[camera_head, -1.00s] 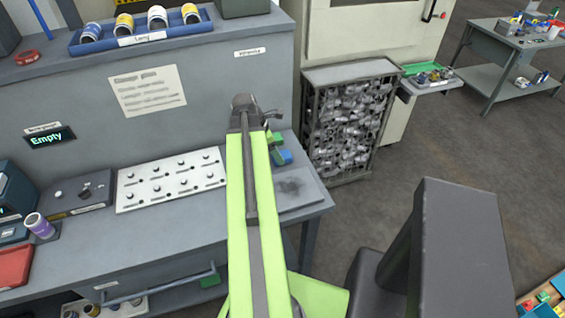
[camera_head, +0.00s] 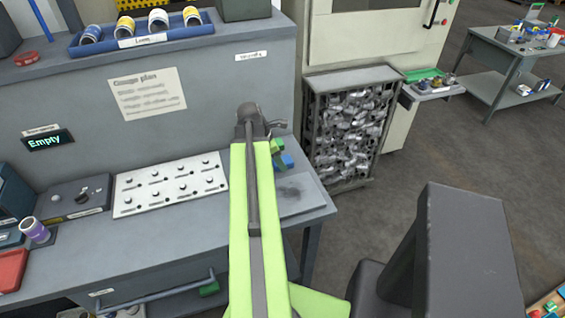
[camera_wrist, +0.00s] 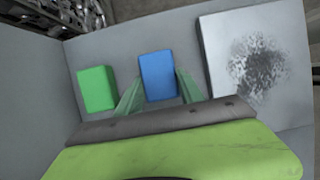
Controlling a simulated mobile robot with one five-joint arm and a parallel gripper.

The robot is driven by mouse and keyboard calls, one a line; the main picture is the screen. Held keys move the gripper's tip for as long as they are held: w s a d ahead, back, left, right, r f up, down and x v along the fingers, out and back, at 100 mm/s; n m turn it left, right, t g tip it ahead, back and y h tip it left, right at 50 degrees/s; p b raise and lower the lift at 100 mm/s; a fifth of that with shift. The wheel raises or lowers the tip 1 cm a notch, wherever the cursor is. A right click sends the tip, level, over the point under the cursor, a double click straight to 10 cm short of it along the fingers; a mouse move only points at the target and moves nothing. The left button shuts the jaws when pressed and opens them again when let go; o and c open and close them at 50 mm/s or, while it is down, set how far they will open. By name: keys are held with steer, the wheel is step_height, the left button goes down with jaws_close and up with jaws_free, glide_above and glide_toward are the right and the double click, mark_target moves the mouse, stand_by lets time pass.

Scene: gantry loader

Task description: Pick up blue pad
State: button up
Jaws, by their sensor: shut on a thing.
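The blue pad (camera_wrist: 158,75) is a small blue block in the middle of the wrist view, between the two greenish fingers of my gripper (camera_wrist: 159,86). My gripper is shut on it. In the head view the blue pad (camera_head: 287,161) shows just right of my arm's end, partly hidden behind it. A green block (camera_wrist: 97,89) sits left of the pad in the wrist view, apart from it. In the head view the green block (camera_head: 278,145) shows beyond the blue pad. I cannot tell whether the pad is clear of the surface.
A pale plate with a dark smudge (camera_wrist: 262,60) lies right of the pad in the wrist view. A white panel with several knobs (camera_head: 170,184) lies left of my arm on the grey bench (camera_head: 150,240). A caged bin of metal parts (camera_head: 349,125) stands beyond the bench's right end.

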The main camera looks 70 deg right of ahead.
step_height(320, 180, up, 5)
steer(key=p, duration=0.5)
steer(key=shift+r, duration=0.15)
steer(key=s+r+p, duration=0.5)
steer(key=s+p, duration=0.1)
steer(key=s, duration=0.5)
steer(key=shift+s+r, duration=0.3)
